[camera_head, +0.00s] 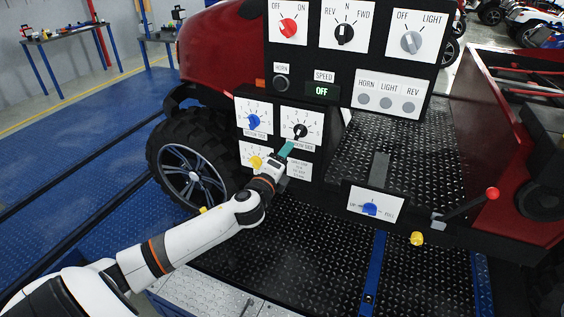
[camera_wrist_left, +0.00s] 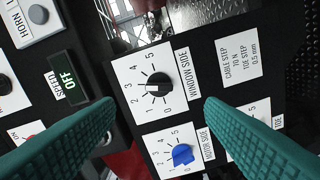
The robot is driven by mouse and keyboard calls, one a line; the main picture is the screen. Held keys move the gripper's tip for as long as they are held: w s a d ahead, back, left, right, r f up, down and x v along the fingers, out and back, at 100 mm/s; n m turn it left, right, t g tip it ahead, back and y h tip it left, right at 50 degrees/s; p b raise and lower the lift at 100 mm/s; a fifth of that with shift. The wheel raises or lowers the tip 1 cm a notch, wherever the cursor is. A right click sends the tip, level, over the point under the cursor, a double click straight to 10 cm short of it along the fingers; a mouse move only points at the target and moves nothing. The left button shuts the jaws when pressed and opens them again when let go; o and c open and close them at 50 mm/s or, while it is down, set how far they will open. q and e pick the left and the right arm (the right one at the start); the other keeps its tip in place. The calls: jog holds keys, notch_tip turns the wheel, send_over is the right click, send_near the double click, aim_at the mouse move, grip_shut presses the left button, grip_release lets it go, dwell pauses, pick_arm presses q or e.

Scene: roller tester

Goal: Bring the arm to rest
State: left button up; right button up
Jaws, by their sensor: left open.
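My left arm comes in from the lower left in the head view. Its gripper (camera_head: 289,150) is at the lower part of the black control panel (camera_head: 325,75), just below the black window-side knob (camera_head: 300,131). In the left wrist view the two teal fingers of the left gripper (camera_wrist_left: 160,120) are spread wide and empty. The black window-side knob (camera_wrist_left: 158,84) shows between and beyond them, apart from both fingers. My right gripper is not in view.
The panel also carries a red knob (camera_head: 289,27), a grey light knob (camera_head: 411,41) and a yellow knob (camera_head: 256,162). A red-tipped lever (camera_head: 492,193) stands at the right. A wheel (camera_head: 193,176) is left of the gripper. Blue floor (camera_head: 90,120) lies open at the left.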

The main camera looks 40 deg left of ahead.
pick_arm(q)
jog(key=shift+s, duration=0.2)
dwell(0.4)
jog(key=s+f+n+g, duration=0.3)
jog(key=s+f, duration=0.1)
jog(key=f, duration=0.8)
jog(key=s+f+n+g+h, duration=0.1)
jog(key=s+f+n+g, duration=0.2)
jog(key=f, duration=1)
jog(key=s+f+n+g, duration=0.2)
jog(key=s+f, duration=0.4)
jog(key=f, duration=0.6)
jog(key=s+d+f+n+g+h, duration=0.15)
jog(key=s+d+f, duration=0.25)
jog(key=s+f, duration=0.45)
jog(key=s+d+f+n+g, duration=0.3)
jog(key=s+f, duration=0.4)
jog(key=s, duration=0.2)
jog(key=s+d+f+n+g+h, duration=0.1)
jog(key=s+d+f+n+g, duration=0.1)
jog(key=s, duration=0.7)
jog(key=s+d+f+n+g+h, duration=0.1)
jog(key=s+d+f, duration=0.4)
jog(key=s, duration=0.5)
jog(key=shift+s+d+n+g, duration=0.25)
jog(key=shift+d+n+g, duration=0.2)
jog(key=shift+d, duration=0.75)
